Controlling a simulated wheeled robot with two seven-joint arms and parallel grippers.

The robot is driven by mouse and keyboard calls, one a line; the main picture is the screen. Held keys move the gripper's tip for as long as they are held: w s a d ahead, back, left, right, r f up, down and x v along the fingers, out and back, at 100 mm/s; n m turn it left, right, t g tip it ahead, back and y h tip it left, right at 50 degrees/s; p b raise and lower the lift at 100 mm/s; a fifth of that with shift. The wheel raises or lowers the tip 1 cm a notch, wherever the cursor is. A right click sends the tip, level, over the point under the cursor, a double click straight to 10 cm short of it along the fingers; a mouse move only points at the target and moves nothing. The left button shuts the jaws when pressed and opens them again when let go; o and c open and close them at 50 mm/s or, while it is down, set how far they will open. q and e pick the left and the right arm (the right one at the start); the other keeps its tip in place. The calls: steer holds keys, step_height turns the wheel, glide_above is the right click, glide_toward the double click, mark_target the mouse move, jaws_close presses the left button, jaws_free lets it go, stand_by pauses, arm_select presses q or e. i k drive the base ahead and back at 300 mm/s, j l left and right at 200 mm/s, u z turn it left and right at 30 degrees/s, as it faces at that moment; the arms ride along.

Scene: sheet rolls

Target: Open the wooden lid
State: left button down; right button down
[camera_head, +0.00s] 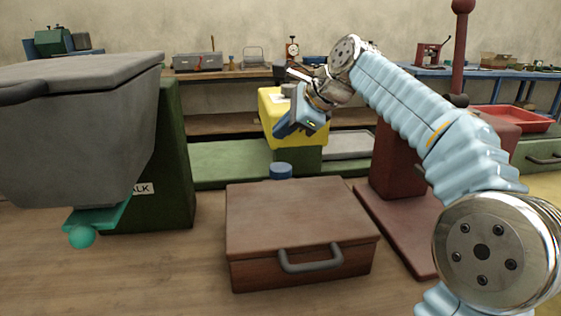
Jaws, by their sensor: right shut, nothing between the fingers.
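A brown wooden box stands on the wooden surface in the lower middle. Its flat wooden lid (290,212) lies level on top and looks closed. A grey curved handle (311,263) is on the front side of the box. My right arm comes in from the right and bends over behind the box. My right gripper (284,130) is up beyond the lid, in front of a yellow block, well apart from the box. It is shut and empty; its fingertips are hard to make out. My left gripper is not in view.
A large grey bin (80,140) with a teal lever (95,222) stands at the left. A dark red stand (398,170) is right of the box. A small blue cylinder (281,171) shows behind the lid. The floor in front is clear.

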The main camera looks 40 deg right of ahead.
mark_target(279, 219)
steer(key=k+j, duration=0.75)
steer(key=j, duration=0.25)
steer(key=k+j, duration=0.4)
